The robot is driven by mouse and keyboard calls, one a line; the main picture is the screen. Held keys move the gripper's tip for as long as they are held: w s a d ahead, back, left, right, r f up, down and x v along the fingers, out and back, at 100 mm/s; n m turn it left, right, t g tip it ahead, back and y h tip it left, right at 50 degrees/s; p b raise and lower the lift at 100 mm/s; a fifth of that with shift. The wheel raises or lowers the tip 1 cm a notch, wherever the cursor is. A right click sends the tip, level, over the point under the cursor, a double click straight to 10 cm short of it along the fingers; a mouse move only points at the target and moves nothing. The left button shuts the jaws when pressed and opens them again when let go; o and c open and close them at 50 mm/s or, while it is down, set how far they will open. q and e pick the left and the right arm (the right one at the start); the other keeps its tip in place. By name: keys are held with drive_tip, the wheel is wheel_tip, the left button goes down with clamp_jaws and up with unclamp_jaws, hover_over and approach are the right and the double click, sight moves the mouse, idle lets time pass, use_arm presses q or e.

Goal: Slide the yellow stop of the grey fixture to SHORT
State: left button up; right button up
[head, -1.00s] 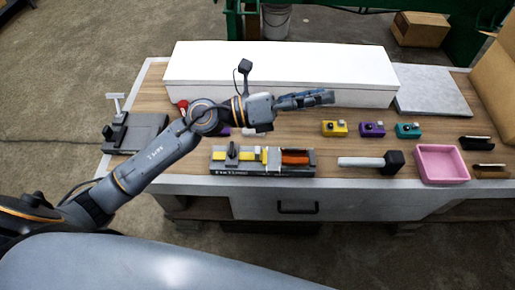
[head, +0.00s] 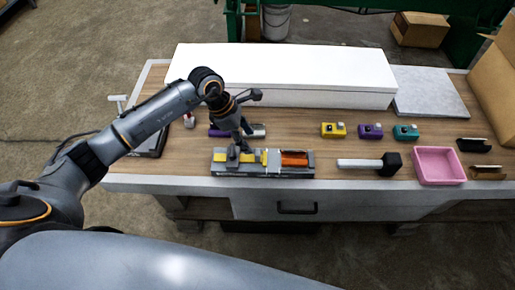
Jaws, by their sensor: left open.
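The grey fixture (head: 279,171) lies along the front of the bench. It has yellow parts on its left half, among them an upright yellow piece (head: 264,157) near the middle that looks like the stop. An orange cylinder (head: 294,158) lies in its right half. The lettering on its front is too small to read. My left gripper (head: 239,149) points down over the left half of the fixture, left of the upright yellow piece, with its jaws open. It hides the dark knob there, and I cannot tell whether it touches the fixture. My right gripper is not in view.
A long white box (head: 280,72) stands behind. Yellow (head: 333,130), purple (head: 370,131) and teal (head: 405,132) blocks sit to the right. A black-headed mallet (head: 388,163) and a pink tray (head: 439,166) lie right of the fixture. Bench behind the fixture's right end is clear.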

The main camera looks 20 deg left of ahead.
sight(257, 152)
use_arm(q)
drive_tip(key=p+x, duration=0.1)
drive_tip(key=x, duration=0.7)
drive_tip(key=shift+p, duration=0.4)
drive_tip(key=shift+c, duration=0.2)
clamp_jaws()
